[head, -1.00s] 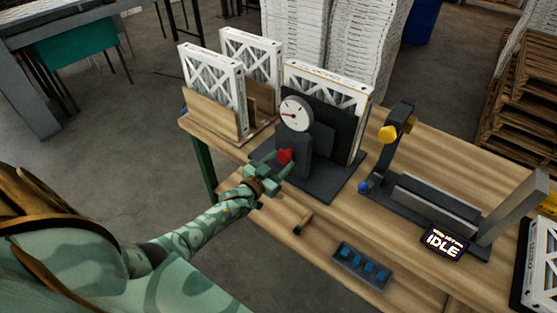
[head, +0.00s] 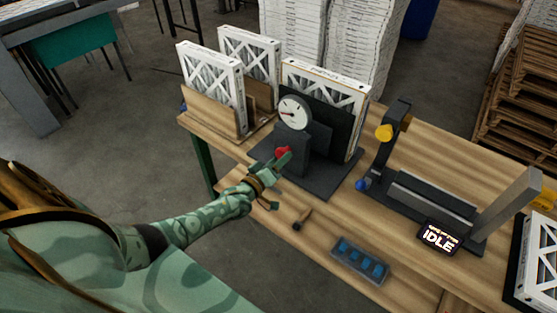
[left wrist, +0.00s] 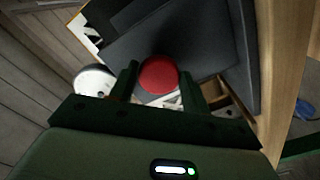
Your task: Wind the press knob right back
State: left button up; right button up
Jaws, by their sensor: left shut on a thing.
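The red press knob (head: 282,152) sits on the front of the dark press (head: 293,155), below its round white dial (head: 294,112). The dial's red needle points left. My left gripper (head: 276,161) is at the knob, shut on it, with the wrist rolled over. In the left wrist view the red knob (left wrist: 158,75) sits between the two green fingers of the gripper (left wrist: 157,84). A framed white filter (head: 330,82) stands upright behind the press's dark plate. My right gripper is not in view.
Two framed filters (head: 210,85) stand in a wooden rack at the back left. A wooden-handled tool (head: 302,220) and a tray of blue pieces (head: 360,260) lie near the front edge. A second fixture with an IDLE display (head: 438,237) stands at right.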

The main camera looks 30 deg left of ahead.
pick_arm(q)
jog(key=shift+d+n+b, duration=0.1)
jog(key=shift+n+b, duration=0.2)
jog(key=shift+n, duration=3.9)
jog(key=shift+n, duration=0.3)
jog(key=o, duration=1)
jog(key=shift+r, duration=0.1)
jog(key=s, duration=0.5)
jog(key=s+a+p, duration=0.1)
jog(key=s, duration=1)
jog(key=shift+s+a, duration=0.2)
jog(key=shift+a, duration=0.05)
